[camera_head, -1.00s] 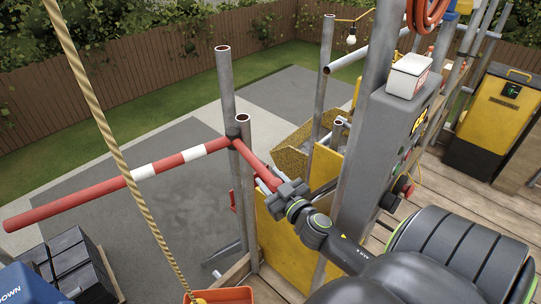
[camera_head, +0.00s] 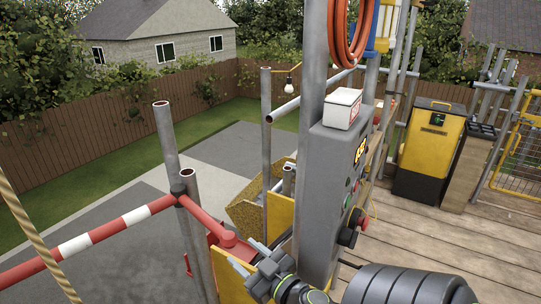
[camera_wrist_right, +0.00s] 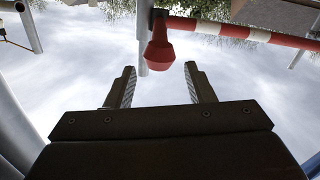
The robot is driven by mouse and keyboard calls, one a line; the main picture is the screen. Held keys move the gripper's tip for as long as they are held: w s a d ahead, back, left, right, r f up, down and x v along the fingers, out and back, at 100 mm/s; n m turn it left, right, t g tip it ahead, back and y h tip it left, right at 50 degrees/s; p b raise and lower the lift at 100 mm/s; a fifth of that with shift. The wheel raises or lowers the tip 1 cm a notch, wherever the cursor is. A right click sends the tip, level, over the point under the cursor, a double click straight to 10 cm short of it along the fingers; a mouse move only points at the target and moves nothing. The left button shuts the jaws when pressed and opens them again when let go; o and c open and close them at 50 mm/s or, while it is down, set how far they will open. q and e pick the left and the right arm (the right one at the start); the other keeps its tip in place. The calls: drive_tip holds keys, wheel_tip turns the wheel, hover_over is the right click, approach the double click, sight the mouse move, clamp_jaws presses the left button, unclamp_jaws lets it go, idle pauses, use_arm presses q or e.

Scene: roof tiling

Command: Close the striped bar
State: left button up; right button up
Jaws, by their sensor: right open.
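The red-and-white striped bar (camera_head: 110,228) runs out to the left from a clamp on a grey scaffold post in the head view. Its short red arm ends in a red knob (camera_head: 229,239) on the other side of the clamp. My right gripper (camera_head: 250,265) is open and empty, just right of and below the knob. In the right wrist view the two fingers stand apart, with the red knob (camera_wrist_right: 159,50) beyond the fingertips and not between them. The striped bar (camera_wrist_right: 245,33) shows behind it there. My left gripper is out of view.
A grey column with a control panel (camera_head: 340,165) and a red stop button stands close right of the gripper. Scaffold posts (camera_head: 168,140) rise beside the bar. A rope (camera_head: 35,240) hangs at left. Wooden decking (camera_head: 430,245) is open at right.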

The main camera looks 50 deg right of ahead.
drive_tip(key=s+a+b, duration=0.1)
drive_tip(key=s+b, duration=0.2)
drive_tip(key=s, duration=0.4)
drive_tip(key=shift+s+a+b, duration=0.15)
drive_tip(key=shift+s+b, duration=0.2)
drive_tip(key=shift+s, duration=0.05)
